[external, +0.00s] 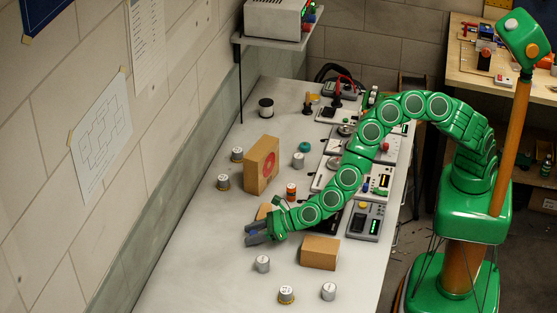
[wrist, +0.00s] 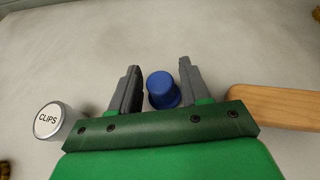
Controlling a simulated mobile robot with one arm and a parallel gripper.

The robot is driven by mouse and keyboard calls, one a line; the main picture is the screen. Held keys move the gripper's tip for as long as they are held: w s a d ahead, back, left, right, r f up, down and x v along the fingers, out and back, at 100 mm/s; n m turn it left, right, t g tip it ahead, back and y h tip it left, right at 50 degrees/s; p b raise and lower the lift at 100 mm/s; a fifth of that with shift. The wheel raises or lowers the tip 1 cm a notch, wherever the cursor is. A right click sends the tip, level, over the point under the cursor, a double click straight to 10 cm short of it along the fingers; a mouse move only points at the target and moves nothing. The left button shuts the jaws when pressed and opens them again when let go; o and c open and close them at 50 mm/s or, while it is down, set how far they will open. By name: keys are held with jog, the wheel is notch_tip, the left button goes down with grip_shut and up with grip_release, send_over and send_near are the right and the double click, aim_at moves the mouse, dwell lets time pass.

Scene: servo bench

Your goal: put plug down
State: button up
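The plug appears to be the blue rounded piece (wrist: 162,90) between my fingers in the wrist view. In the external view only a small patch of blue shows there. My gripper (external: 253,233) is low over the near left part of the bench. Its two grey fingers (wrist: 156,82) stand apart, one on each side of the blue piece. A narrow gap shows beside it, clearest on the left, so the fingers look open around it. Its lower end is hidden, and I cannot tell whether it touches the bench.
A silver tin marked CLIPS (wrist: 47,121) is left of my fingers, and a wooden piece (wrist: 285,102) is close on the right. More tins (external: 286,295), a cardboard box (external: 262,164) and a brown block (external: 320,252) stand around. Bare bench (external: 190,255) lies left of my gripper.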

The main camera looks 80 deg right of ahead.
jog(key=shift+o, duration=0.8)
jog(key=shift+r, duration=0.1)
jog(key=v, duration=1)
jog(key=shift+s+d+r, duration=0.1)
jog(key=shift+s+r, duration=0.05)
jog(key=shift+s, duration=0.2)
jog(key=shift+s+d+r, duration=0.2)
jog(key=shift+s+r, duration=0.15)
jog(key=shift+s, duration=0.2)
